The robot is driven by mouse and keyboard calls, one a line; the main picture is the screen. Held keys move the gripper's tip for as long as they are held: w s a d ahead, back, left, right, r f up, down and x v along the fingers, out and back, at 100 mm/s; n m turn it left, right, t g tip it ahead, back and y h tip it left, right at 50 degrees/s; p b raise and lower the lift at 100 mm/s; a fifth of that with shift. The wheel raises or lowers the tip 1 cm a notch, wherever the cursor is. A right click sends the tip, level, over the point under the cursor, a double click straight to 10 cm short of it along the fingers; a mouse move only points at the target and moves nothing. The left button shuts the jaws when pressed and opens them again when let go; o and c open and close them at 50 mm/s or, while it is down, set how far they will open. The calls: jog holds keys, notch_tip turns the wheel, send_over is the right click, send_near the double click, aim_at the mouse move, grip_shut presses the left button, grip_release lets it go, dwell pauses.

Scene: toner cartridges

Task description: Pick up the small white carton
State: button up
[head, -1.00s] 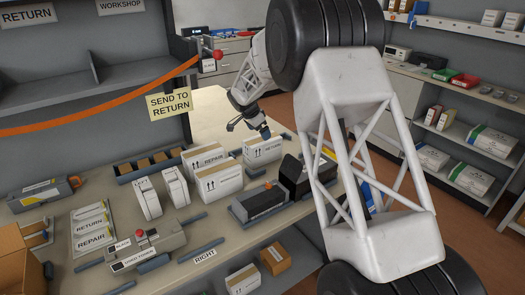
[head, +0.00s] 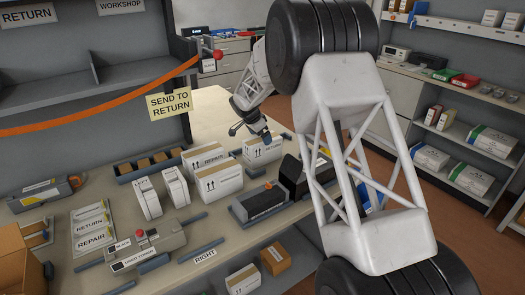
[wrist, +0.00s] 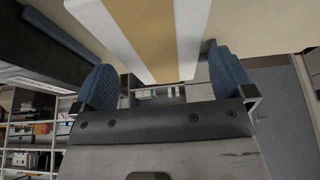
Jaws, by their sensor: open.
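A small white carton (head: 258,152) with a RETURN label and up arrows stands upright on the table, right of a larger white REPAIR carton (head: 222,182). My gripper (head: 251,132) is open just above and behind the small carton. In the wrist view, a white surface with a tan tape stripe (wrist: 168,35) reaches in from the top between my two blue fingers (wrist: 163,72).
A dark blue tray (head: 150,166) and two upright white packs (head: 147,198) are to the left. A dark cartridge (head: 258,202) and black boxes (head: 303,180) stand at front right. The table behind is mostly clear.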

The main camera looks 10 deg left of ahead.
jog(key=shift+x, duration=2.6)
jog(key=shift+f, duration=0.1)
jog(key=shift+c, duration=0.5)
jog(key=c, duration=1)
jog(key=shift+o, duration=0.2)
jog(key=shift+r, duration=5.15)
